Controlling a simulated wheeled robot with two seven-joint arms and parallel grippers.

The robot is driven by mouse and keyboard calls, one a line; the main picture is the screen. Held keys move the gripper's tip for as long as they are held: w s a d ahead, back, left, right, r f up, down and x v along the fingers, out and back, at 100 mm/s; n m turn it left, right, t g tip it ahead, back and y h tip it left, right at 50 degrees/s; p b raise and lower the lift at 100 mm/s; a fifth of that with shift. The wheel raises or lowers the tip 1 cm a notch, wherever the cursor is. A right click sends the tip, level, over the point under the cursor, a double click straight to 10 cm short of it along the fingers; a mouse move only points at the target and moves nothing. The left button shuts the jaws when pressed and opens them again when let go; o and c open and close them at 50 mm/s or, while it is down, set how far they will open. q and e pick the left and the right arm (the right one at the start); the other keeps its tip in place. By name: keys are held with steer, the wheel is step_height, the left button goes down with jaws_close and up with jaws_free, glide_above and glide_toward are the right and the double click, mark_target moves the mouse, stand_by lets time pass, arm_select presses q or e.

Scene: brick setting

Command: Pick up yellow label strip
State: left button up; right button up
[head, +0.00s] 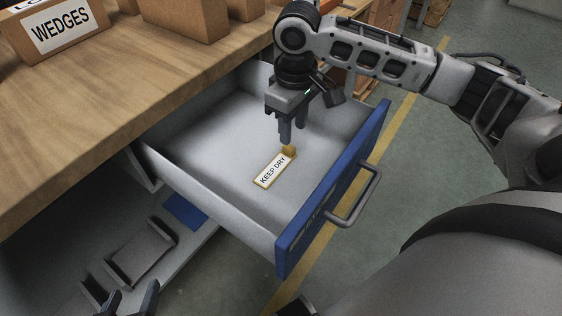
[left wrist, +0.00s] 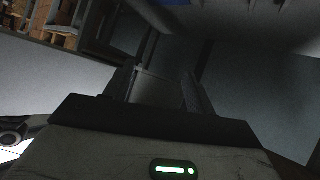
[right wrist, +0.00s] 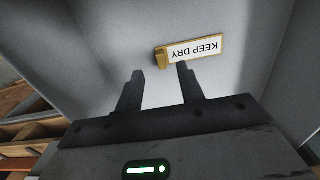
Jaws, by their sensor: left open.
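The yellow label strip (head: 271,171) reads "KEEP DRY" and lies on the floor of the open drawer (head: 215,140). It has a white face, yellow edges and a raised yellow end. My right gripper (head: 292,141) points down over the drawer, close to that yellow end. In the right wrist view the label (right wrist: 196,48) lies just beyond the fingertips, and my right gripper (right wrist: 160,72) is open with nothing between its fingers. My left gripper (head: 130,301) is at the bottom left, below the drawer. It is open; its wrist view is dark.
The drawer has a blue front (head: 335,190) with a grey handle (head: 356,197). A wooden worktop (head: 130,95) with a "WEDGES" box (head: 62,30) is on the left. A grey bracket-shaped piece (head: 140,252) and a blue piece (head: 185,211) lie on a lower surface.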

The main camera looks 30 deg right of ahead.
mark_target(291, 147)
steer(key=shift+f, duration=0.45)
step_height(291, 147, down, 5)
steer(key=shift+w+a+r+b, duration=0.1)
steer(key=shift+w+b, duration=0.05)
steer(key=shift+b, duration=0.85)
arm_select(q)
steer(key=f, duration=0.3)
steer(key=shift+w+d+f+g, duration=0.35)
steer(key=shift+w+g, duration=0.05)
steer(key=shift+r, duration=0.2)
arm_select(e)
jaws_close()
